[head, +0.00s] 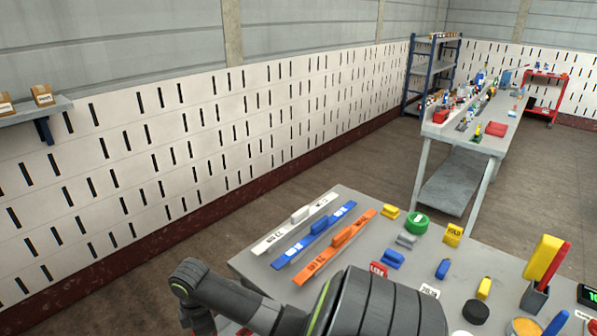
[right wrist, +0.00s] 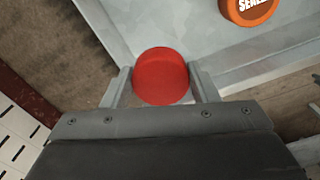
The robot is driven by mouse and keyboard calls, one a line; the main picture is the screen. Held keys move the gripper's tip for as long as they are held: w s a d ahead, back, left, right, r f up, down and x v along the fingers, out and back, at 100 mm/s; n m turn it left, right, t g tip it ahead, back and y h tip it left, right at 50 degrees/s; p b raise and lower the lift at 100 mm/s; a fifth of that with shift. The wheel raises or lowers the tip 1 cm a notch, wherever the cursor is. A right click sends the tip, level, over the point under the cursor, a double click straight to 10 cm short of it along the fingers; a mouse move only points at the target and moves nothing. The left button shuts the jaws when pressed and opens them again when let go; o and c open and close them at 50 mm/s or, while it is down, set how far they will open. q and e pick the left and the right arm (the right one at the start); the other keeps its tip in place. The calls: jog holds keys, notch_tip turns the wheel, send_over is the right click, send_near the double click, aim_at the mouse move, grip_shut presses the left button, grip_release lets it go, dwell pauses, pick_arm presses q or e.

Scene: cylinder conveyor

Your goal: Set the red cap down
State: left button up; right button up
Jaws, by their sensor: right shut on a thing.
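In the right wrist view the red cap (right wrist: 161,77) is a round, plain red disc held between the two grey fingers of my right gripper (right wrist: 162,82). The fingers touch it on either side. A light grey surface shows behind the cap; I cannot tell the gap between them. The red cap and the right gripper do not show in the head view, where a dark arm link of mine covers the bottom middle. My left gripper is in neither view.
An orange lettered disc (right wrist: 248,8) lies near the right wrist view's top edge. In the head view the grey table (head: 262,262) holds white, blue and orange bars (head: 333,248), a green round cap (head: 417,223), and several small blocks. A long workbench (head: 487,141) stands behind.

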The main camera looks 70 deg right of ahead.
jog(key=shift+s+d+f+n, duration=0.25)
jog(key=shift+s+f+n, duration=0.1)
jog(key=shift+s+n, duration=0.25)
notch_tip(320, 180, down, 10)
jog(key=shift+w, duration=0.1)
jog(key=shift+f, duration=0.15)
jog(key=o, duration=1)
notch_tip(320, 180, up, 12)
jog(key=shift+r, duration=0.2)
dwell(0.3)
